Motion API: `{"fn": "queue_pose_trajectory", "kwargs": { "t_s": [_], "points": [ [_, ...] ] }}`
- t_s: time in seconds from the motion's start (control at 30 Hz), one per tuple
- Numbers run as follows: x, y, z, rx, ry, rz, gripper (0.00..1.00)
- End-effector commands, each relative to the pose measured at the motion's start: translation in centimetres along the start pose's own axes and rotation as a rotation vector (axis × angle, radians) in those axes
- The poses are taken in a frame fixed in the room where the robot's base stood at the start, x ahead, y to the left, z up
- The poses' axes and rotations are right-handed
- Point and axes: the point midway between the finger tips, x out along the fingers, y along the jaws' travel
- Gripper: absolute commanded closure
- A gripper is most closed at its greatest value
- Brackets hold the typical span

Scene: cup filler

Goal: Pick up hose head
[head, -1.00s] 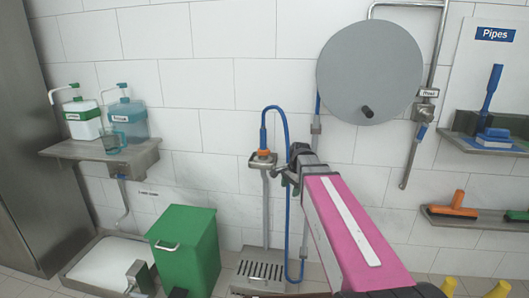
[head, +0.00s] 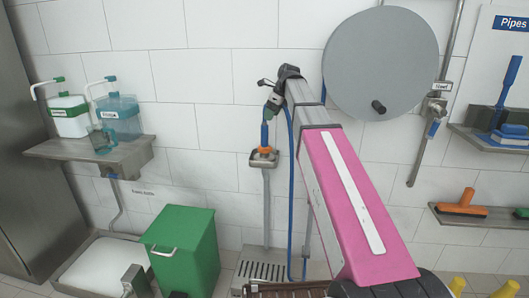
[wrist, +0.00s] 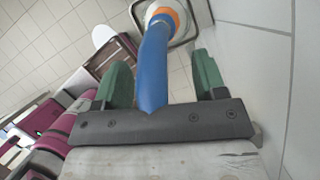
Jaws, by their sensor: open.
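The hose head (head: 264,134) is blue with an orange lower part and stands upright in a metal holder (head: 257,161) on the wall. My gripper (head: 270,107) is open just above it, its green fingers close to the blue top. In the wrist view the blue hose head (wrist: 154,58) runs between the two open green fingers of my gripper (wrist: 163,78), with visible gaps on both sides. I cannot tell how far down along it the fingers reach. The blue hose (head: 291,185) is partly hidden behind my arm.
A large grey reel disc (head: 381,62) is on the wall to the right of the hose head. A metal shelf (head: 90,155) with dispenser bottles is to the left. A green bin (head: 182,248) stands below left, and a grated metal base (head: 262,270) is under the holder.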

Motion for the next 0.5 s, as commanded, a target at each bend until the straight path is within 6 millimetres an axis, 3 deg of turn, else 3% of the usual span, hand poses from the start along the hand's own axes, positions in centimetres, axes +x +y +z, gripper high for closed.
{"fn": "queue_pose_trajectory", "kwargs": {
  "t_s": [0.2,0.5],
  "points": [
    [3.3,0.0,-0.1,-0.001,0.001,0.001,0.35],
    [5.3,-0.1,0.0,-0.003,0.001,0.000,0.35]
  ]
}}
